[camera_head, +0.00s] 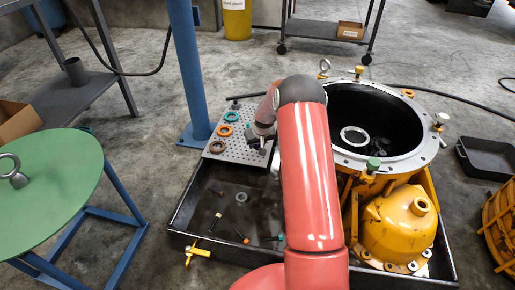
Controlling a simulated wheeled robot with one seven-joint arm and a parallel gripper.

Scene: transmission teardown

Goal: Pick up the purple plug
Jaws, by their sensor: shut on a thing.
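My gripper (260,140) is low over the right part of a perforated metal plate (229,153), just left of my red arm. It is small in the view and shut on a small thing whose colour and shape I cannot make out. I cannot pick out a purple plug anywhere; my arm and gripper hide part of the plate. An orange ring (224,131), a green ring (232,116) and a brown-orange ring (217,146) lie in a row on the plate's left side.
A dark tray (180,216) holds several small parts below the plate. A large open yellow housing (381,123) stands to the right, with a yellow bell-shaped casing (398,225) in front. A blue post (188,80) rises behind the plate. A green round table (50,190) is at left.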

